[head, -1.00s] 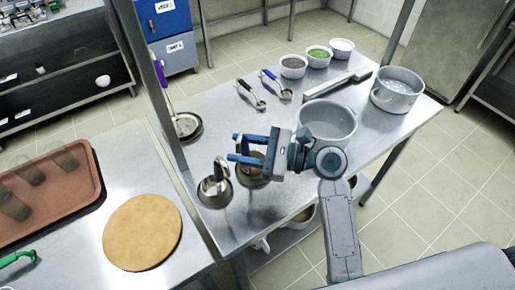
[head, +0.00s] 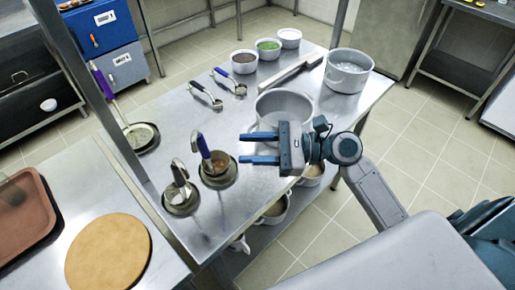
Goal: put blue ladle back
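A ladle with a blue handle (head: 204,146) stands tilted in a round steel holder (head: 230,183) at the steel table's near left; the holder has brown contents. My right gripper (head: 261,148) is open and empty, its two blue fingers pointing left toward this ladle, with a visible gap between them and the handle. Another ladle with a blue handle (head: 220,73) lies farther back on the table. My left gripper is not in view.
A large pot (head: 284,103) stands behind my gripper, another pot (head: 347,69) farther right. The table's middle is fairly clear.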

